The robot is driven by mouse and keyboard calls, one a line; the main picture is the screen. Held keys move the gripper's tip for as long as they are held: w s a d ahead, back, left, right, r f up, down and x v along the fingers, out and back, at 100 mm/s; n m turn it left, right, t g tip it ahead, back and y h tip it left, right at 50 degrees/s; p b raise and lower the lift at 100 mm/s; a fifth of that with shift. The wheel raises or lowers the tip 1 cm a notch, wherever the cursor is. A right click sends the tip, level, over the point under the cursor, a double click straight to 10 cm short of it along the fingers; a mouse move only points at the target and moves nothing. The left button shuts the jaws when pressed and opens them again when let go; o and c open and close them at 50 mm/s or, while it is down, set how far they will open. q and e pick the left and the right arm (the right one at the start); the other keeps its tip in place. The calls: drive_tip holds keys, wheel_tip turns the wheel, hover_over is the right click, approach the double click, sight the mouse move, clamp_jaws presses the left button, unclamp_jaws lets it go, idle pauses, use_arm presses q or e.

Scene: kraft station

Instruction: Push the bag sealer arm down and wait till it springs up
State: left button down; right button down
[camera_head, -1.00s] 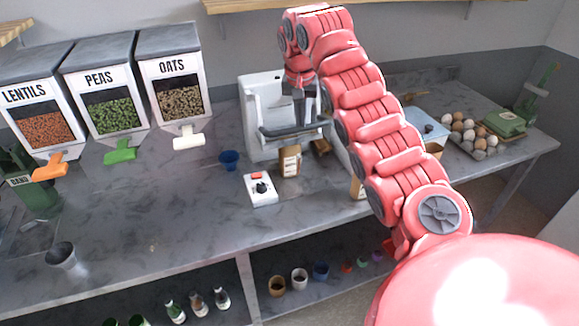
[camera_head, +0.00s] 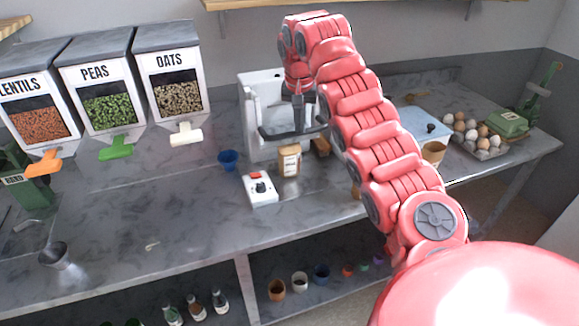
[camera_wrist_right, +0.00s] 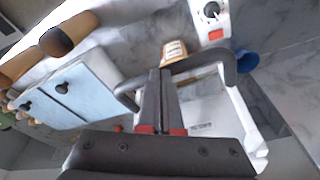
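The bag sealer (camera_head: 252,105) is a white machine on the counter, standing near the wall in the head view. Its dark grey arm (camera_head: 275,133) shows across its front, and the curved bar of that arm also shows in the right wrist view (camera_wrist_right: 205,62). My right gripper (camera_head: 300,118) points down at the sealer arm. In the wrist view its two dark fingers (camera_wrist_right: 164,72) lie side by side, shut with nothing visible between them. The fingertips are at the bar; I cannot tell whether they touch it. My left gripper is not in view.
A blue cup (camera_head: 228,160) is to the left. Food dispensers (camera_head: 105,95) stand further left; eggs (camera_head: 470,130) lie at right. The front left counter is mostly clear.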

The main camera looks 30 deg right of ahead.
drive_tip(key=shift+f, duration=0.45)
drive_tip(key=shift+w+f+b, duration=0.1)
drive_tip(key=shift+f+b, duration=0.05)
drive_tip(key=shift+b, duration=0.15)
wheel_tip(320, 180, up, 12)
drive_tip(key=p, duration=1.1)
